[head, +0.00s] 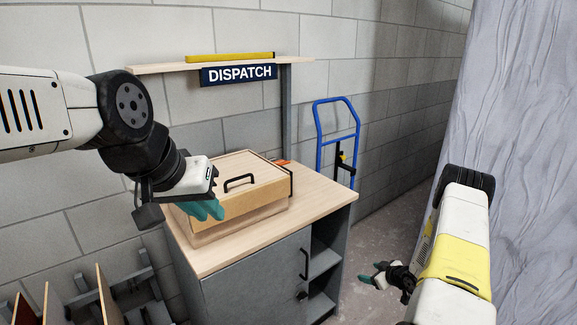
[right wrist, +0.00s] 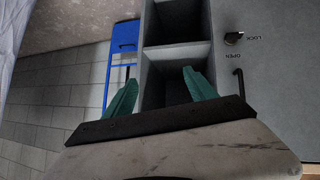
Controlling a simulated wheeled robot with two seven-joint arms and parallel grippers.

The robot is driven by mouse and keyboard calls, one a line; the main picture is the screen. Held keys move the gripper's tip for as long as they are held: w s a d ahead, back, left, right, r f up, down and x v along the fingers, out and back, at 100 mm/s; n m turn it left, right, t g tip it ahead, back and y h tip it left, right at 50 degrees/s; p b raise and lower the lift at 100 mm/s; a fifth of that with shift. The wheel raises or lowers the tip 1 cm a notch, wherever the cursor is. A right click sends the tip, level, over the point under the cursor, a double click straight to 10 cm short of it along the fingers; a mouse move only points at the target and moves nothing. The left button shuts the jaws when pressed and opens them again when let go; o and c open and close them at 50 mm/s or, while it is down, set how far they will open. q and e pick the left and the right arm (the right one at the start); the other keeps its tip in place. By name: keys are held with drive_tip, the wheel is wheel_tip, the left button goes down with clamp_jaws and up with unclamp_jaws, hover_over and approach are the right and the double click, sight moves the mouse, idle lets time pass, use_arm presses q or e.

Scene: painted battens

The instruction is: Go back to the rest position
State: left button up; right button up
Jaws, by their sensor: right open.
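My left gripper (head: 204,209) has teal fingers and hangs over the left part of the bench, in front of a wooden box. Its fingertips overlap the box's front left side in the head view; I cannot tell if they touch it, or how far apart they are. My right gripper (head: 372,275) is low, to the right of the cabinet. In the right wrist view (right wrist: 160,92) its two teal fingers stand apart with nothing between them, facing the open shelves.
The wooden box (head: 240,199) with a black handle sits on the bench top (head: 322,196). The grey cabinet (head: 255,285) below has open shelves (head: 322,268) at right. A blue hand truck (head: 319,133) leans at the wall. A rack with boards (head: 105,293) stands lower left; a grey sheet (head: 520,110) hangs right.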

drive_tip(key=w+d+r+m+h, duration=0.1)
drive_tip(key=w+r+h, duration=0.1)
drive_tip(key=r, duration=0.9)
drive_tip(key=w+d+r+m+h, duration=0.1)
drive_tip(key=w+r, duration=0.1)
drive_tip(key=r, duration=0.8)
drive_tip(key=s+a+r+m+g+h, duration=0.1)
drive_tip(key=s+a+r, duration=0.15)
drive_tip(key=r, duration=0.65)
drive_tip(key=s+a+r+m+h, duration=0.15)
drive_tip(key=s+r, duration=0.25)
drive_tip(key=r, duration=0.4)
drive_tip(key=s+a+r+y, duration=0.1)
drive_tip(key=s+a+r, duration=0.3)
drive_tip(key=s, duration=0.6)
drive_tip(key=s+a+r+m+g+y, duration=0.1)
drive_tip(key=s+a+r, duration=0.3)
drive_tip(key=s, duration=0.6)
drive_tip(key=s+a+r+m+g+y, duration=0.1)
drive_tip(key=s+a+r, duration=0.4)
drive_tip(key=s, duration=0.5)
drive_tip(key=shift+s+a+y, duration=0.15)
drive_tip(key=shift+a+y, duration=0.3)
drive_tip(key=shift+a, duration=0.45)
